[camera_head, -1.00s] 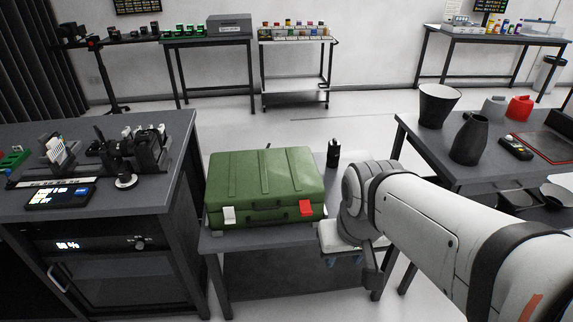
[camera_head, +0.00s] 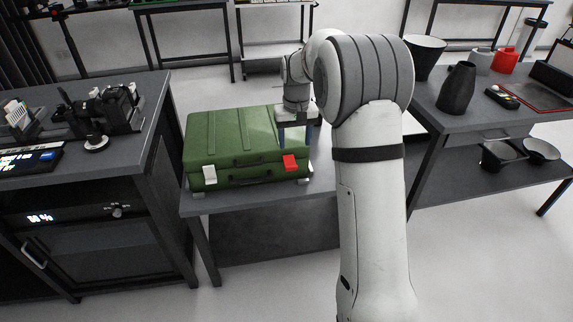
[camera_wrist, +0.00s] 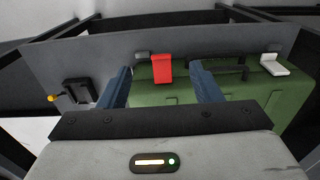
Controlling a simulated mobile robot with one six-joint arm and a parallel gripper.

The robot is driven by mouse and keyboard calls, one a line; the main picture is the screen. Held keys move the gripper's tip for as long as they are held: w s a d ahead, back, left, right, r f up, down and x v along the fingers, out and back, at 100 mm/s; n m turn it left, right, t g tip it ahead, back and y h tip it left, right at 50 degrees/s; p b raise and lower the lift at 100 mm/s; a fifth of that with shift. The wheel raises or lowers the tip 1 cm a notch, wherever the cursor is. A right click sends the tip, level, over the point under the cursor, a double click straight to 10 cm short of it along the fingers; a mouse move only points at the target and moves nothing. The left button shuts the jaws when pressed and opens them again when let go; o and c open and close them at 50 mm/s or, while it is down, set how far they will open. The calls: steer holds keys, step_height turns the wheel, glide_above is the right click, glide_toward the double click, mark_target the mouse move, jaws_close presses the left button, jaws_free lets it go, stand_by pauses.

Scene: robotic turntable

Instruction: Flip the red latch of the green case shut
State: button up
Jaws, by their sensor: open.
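The green case (camera_head: 215,150) lies closed on a low grey table, its front side with the handle facing the head camera. The red latch (camera_head: 290,163) is at the front right of the case and sticks up and outward. The white latch (camera_head: 209,175) is at the front left. My gripper (camera_head: 297,135) is over the right end of the case, behind the red latch, partly hidden by my arm. In the wrist view my gripper (camera_wrist: 160,88) is open, its blue fingers apart and empty. The red latch (camera_wrist: 162,69) shows between and beyond them; the white latch (camera_wrist: 273,65) is to the right.
The low table (camera_head: 240,205) has a narrow bare strip before the case. A dark cabinet bench (camera_head: 150,110) stands left. A grey table (camera_head: 440,120) with a black vase (camera_head: 457,90) stands right. A small black object (camera_wrist: 78,92) is beside the case.

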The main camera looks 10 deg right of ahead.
glide_above(292, 166)
step_height(292, 166, down, 5)
steer(key=shift+a+b, duration=0.1)
steer(key=shift+b, duration=0.25)
steer(key=shift+f, duration=0.35)
step_height(292, 166, down, 7)
steer(key=shift+f+b, duration=0.1)
steer(key=shift+b, duration=0.25)
